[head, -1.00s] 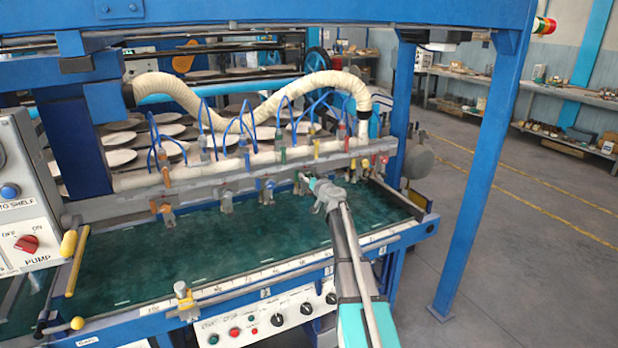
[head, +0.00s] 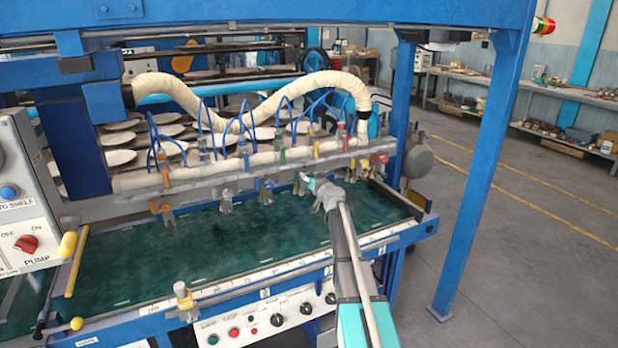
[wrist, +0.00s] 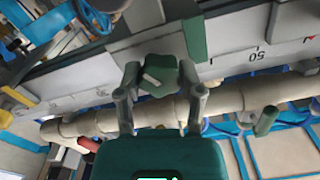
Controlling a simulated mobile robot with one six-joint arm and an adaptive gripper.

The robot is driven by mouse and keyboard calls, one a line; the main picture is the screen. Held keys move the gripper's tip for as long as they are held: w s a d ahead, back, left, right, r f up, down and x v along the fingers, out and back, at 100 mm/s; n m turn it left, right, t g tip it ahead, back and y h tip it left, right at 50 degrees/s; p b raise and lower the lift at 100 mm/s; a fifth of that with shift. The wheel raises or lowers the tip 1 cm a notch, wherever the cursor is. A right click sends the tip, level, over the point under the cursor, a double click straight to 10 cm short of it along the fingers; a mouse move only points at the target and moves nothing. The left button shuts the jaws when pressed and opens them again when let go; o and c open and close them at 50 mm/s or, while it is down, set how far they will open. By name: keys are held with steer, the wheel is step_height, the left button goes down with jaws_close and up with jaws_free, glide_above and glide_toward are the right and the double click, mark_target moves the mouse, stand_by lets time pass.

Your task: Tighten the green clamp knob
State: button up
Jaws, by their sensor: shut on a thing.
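The green clamp knob (wrist: 157,70) shows in the wrist view, with a pale bar-shaped mark across its face. It sits between the two fingers of my gripper (wrist: 160,85), which is shut on it. A green clamp block (wrist: 194,38) stands just beyond the knob, against the grey rail with the scale. In the head view my gripper (head: 308,180) reaches up to the underside of the rail, right of the middle. The knob is too small and covered to make out there.
The rail (head: 230,181) carries several coloured clamps and blue hoses over the green table bed (head: 130,255). A beige pipe (wrist: 240,97) crosses close to my fingers in the wrist view. A blue post (head: 483,170) stands to the right. The floor beyond is open.

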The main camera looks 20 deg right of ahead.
steer(key=m, duration=0.6)
steer(key=shift+d, duration=0.1)
steer(key=m, duration=0.5)
steer(key=shift+m, duration=0.3)
steer(key=m, duration=0.6)
steer(key=shift+f, duration=0.15)
steer(key=m, duration=0.6)
steer(key=o, duration=1.2)
steer(key=shift+c, duration=0.2)
